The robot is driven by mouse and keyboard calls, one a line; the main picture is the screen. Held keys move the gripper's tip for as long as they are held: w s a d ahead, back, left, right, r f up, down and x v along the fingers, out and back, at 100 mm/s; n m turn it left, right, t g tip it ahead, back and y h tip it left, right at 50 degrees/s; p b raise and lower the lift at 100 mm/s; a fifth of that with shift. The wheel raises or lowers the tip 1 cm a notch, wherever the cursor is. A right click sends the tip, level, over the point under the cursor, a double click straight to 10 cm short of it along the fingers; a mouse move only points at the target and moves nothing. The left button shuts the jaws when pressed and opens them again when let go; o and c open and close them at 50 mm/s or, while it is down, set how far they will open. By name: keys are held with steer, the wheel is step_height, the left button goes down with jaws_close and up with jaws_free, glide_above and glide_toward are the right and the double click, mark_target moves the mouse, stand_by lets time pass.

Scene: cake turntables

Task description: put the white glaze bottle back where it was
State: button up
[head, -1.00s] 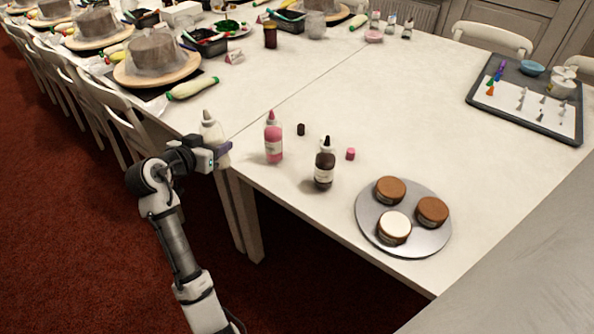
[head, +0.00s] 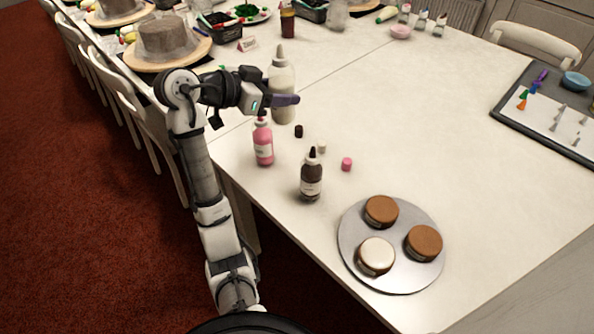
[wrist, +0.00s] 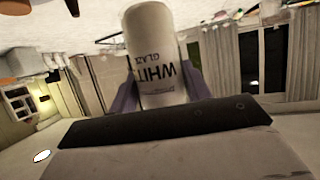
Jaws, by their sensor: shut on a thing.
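The white glaze bottle (head: 281,78) is upright in my gripper (head: 284,101), above or at the table behind the pink bottle; I cannot tell if its base touches. Its label reads "WHIT… GLAZ…" upside down in the wrist view (wrist: 158,55), with a finger on each side. The pink glaze bottle (head: 263,143) stands on the table just below my gripper in the head view. The dark brown glaze bottle (head: 311,176) stands nearer the front edge. A dark cap (head: 299,131), a white cap (head: 321,148) and a pink cap (head: 346,164) lie beside them.
A round metal tray (head: 404,280) holds three cookies or small cakes, one with a white top. A dark tray with piping tips (head: 508,119) lies at right. A turntable (head: 190,56) with a cake stands at back left. The table's middle right (head: 430,130) is clear.

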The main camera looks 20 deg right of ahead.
steer(key=shift+d, duration=0.15)
steer(key=shift+f, duration=0.35)
step_height(320, 180, down, 19)
steer(key=p, duration=0.3)
steer(key=shift+f, duration=0.1)
steer(key=shift+f, duration=0.15)
steer(key=o, duration=0.6)
steer(key=shift+o, duration=0.4)
